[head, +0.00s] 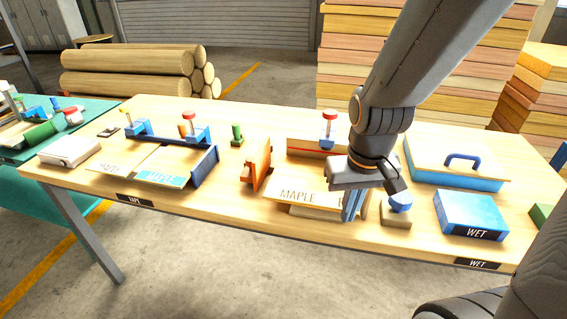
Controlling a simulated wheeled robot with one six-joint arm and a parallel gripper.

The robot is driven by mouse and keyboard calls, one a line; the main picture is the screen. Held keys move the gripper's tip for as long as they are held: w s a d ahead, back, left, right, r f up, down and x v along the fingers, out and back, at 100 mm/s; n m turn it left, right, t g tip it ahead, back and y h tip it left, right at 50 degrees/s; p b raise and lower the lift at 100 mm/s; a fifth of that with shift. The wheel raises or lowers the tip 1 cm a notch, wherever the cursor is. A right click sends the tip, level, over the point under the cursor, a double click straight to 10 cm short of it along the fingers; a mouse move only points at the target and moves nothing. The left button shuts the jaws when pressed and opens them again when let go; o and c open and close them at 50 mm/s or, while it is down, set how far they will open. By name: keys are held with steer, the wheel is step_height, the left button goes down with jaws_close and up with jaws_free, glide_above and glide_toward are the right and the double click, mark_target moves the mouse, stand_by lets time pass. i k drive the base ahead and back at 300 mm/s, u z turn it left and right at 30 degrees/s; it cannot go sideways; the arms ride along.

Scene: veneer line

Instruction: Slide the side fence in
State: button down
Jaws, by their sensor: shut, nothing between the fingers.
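An orange upright fence (258,166) stands on the table just left of the light sheet marked MAPLE (290,192); it looks like the side fence. I cannot tell whether the two touch. A low wooden rear fence (305,145) with a red line stands behind the sheet, with a red-topped clamp (328,125) at it. My gripper (349,217) is shut and empty, pointing down at the right part of the sheet, apart from the orange fence. It hides some of the lettering; whether it touches the sheet is unclear.
A wooden block with a blue knob (399,203) stands close right of my gripper. A blue WET box (470,214) and a blue-handled board (455,165) lie further right. At left is a blue-fenced jig (205,166). Bare table lies between jig and orange fence.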

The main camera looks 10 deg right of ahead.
mark_target(256, 169)
steer(key=z, duration=0.75)
steer(key=k, duration=0.6)
steer(key=u, duration=0.75)
steer(key=i, duration=0.95)
